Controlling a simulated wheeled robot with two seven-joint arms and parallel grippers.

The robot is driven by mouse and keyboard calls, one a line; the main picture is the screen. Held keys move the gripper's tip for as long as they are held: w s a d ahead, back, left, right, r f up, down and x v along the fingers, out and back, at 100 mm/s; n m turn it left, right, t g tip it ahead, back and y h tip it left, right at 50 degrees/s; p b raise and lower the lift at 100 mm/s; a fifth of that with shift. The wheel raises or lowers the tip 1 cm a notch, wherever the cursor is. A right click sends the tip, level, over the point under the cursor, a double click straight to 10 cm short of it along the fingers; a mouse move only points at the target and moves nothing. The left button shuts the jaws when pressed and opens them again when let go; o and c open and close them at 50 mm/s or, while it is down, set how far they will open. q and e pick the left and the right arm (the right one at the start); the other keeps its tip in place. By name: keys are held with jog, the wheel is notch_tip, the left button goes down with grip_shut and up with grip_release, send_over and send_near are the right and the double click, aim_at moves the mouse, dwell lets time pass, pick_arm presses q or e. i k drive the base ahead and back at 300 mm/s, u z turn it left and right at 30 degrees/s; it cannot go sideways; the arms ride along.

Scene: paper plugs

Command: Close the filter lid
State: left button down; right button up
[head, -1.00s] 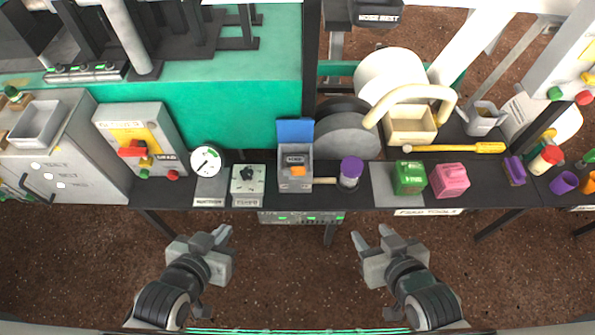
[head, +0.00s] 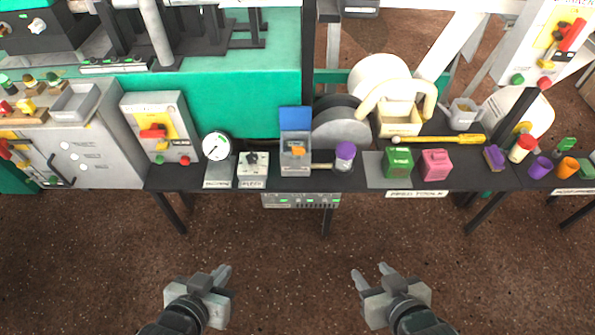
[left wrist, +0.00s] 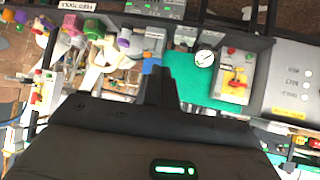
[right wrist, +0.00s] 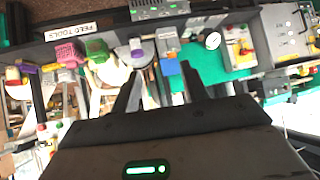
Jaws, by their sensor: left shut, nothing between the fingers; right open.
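A grey filter box (head: 295,158) stands on the dark bench with its blue lid (head: 295,119) raised upright at the back, so it is open. An orange part (head: 297,151) shows in it. The blue lid also shows in the right wrist view (right wrist: 171,67), beyond my fingers. My left gripper (head: 221,273) is shut and empty, in front of the bench and apart from it. My right gripper (head: 371,275) is open and empty, also in front of the bench, further right. Neither touches the box.
Left of the box are a dial gauge (head: 216,147) and a small switch block (head: 252,163). Right of it are a purple-capped jar (head: 345,153), a green block (head: 398,160), a pink block (head: 436,163) and a yellow tool (head: 460,139). The floor before the bench is clear.

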aim_at(299, 118)
jog(key=u, duration=3.6)
jog(key=k, duration=2)
jog(key=z, duration=2.1)
